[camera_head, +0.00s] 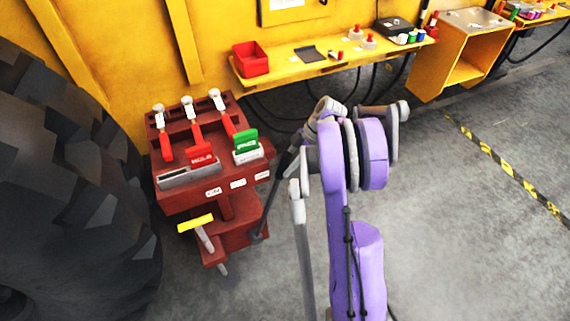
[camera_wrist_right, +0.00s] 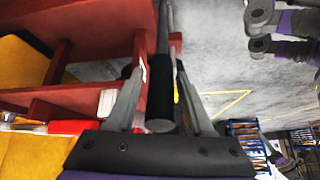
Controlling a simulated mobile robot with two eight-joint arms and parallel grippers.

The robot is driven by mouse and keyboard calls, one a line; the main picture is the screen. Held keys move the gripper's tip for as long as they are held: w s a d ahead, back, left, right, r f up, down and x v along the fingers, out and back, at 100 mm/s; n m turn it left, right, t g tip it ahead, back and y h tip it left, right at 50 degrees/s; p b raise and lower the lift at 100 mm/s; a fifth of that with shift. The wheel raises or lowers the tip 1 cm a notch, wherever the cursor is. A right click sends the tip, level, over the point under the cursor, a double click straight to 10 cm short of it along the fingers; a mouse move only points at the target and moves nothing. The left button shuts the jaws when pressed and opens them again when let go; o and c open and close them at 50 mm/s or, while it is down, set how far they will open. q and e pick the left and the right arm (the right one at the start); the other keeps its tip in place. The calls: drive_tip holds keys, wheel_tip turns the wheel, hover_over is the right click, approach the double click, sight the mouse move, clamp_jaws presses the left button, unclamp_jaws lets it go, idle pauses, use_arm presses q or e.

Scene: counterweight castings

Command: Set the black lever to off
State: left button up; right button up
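The black lever (camera_head: 275,190) stands tilted at the right side of the red control stand (camera_head: 225,196), its top leaning right. Its dark round grip (camera_wrist_right: 160,92) shows large in the right wrist view. My right gripper (camera_wrist_right: 160,68) has one finger on each side of this grip. The finger ends lie very close to it; I cannot tell whether they press on it. In the head view my purple right arm comes in beside the lever's upper end and partly hides my gripper there. My left gripper is not in view. I see no readable off mark.
The stand bears several upright levers with white knobs, a red plate (camera_head: 201,153) and a green plate (camera_head: 246,142). A yellow-handled lever (camera_head: 196,222) juts from its front. A huge tyre (camera_head: 70,190) stands left. A yellow shelf (camera_head: 330,62) runs behind. Grey floor lies open at right.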

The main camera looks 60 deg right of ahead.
drive_tip(key=shift+r, duration=0.2)
drive_tip(key=p+v, duration=0.1)
drive_tip(key=v, duration=0.9)
drive_tip(key=shift+s+d, duration=0.2)
drive_tip(key=shift+r, duration=0.1)
drive_tip(key=w+a+r+m+g+h+p, duration=0.1)
drive_tip(key=w+a+r+m+p, duration=0.2)
drive_tip(key=a, duration=0.8)
drive_tip(key=s+a+r+m+h+p, duration=0.1)
drive_tip(key=s+a+m+p, duration=0.1)
drive_tip(key=a, duration=0.7)
drive_tip(key=s+a+r+m+t+h+p, duration=0.1)
drive_tip(key=s+a+r+m+h+p, duration=0.1)
drive_tip(key=a, duration=0.7)
drive_tip(key=s+a+r+m+t+h+p, duration=0.1)
drive_tip(key=s+a+m+p, duration=0.1)
drive_tip(key=a, duration=0.8)
drive_tip(key=shift+r+p, duration=0.25)
drive_tip(key=shift+p, duration=0.05)
